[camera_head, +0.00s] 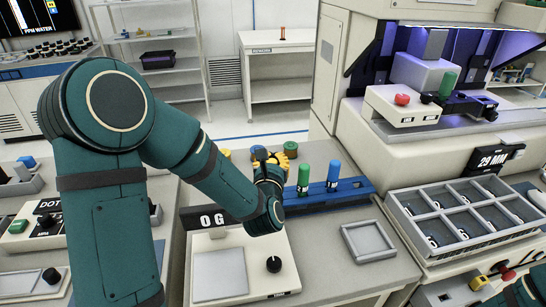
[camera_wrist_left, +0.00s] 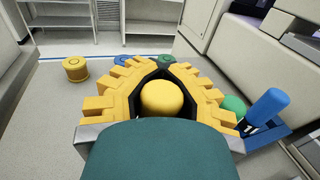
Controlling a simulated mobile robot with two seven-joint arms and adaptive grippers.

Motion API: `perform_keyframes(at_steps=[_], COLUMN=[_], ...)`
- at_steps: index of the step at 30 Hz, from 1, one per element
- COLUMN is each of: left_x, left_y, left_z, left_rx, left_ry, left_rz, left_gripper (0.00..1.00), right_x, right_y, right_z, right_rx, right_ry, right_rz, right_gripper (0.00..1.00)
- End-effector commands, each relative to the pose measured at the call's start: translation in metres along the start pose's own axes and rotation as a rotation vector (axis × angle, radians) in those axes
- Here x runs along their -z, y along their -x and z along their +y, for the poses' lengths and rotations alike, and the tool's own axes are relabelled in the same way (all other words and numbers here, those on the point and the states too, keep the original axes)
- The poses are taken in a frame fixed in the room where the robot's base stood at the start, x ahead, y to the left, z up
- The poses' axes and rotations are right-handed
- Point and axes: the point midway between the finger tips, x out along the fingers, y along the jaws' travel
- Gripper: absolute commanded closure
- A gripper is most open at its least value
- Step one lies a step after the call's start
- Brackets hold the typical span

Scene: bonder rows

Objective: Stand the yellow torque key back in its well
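The yellow torque key (camera_wrist_left: 162,98) shows its rounded top between the yellow fingers of my left gripper (camera_wrist_left: 163,68), which are closed around it. In the head view my left gripper (camera_head: 270,170) is by the left end of the blue rack (camera_head: 350,196). The key's lower part is hidden, and I cannot tell how it stands over the rack or its well. A green key (camera_head: 304,178) and a blue key (camera_head: 333,175) stand upright in the rack. They also show right of the gripper in the wrist view, the green one partly covered. My right gripper is not in view.
A yellow (camera_wrist_left: 75,68), a blue (camera_wrist_left: 122,60) and a green round piece (camera_wrist_left: 166,60) stand behind the gripper. A scale (camera_head: 245,270) stands in front of the rack, with an empty grey tray (camera_head: 368,241) to its right. A compartment tray (camera_head: 408,235) lies further right.

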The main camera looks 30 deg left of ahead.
Motion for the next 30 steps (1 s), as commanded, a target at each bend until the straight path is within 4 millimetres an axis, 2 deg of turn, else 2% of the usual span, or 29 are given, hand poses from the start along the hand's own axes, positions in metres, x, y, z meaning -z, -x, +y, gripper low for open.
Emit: perform_keyframes(at_steps=[30], left_x=[0.025], left_y=[-0.001], left_z=[0.000], left_rx=[0.000], left_ry=[0.000], left_rz=[0.000], left_gripper=[1.00], right_x=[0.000], right_y=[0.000], right_z=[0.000], right_rx=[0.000], right_ry=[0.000], right_rz=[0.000], right_gripper=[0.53])
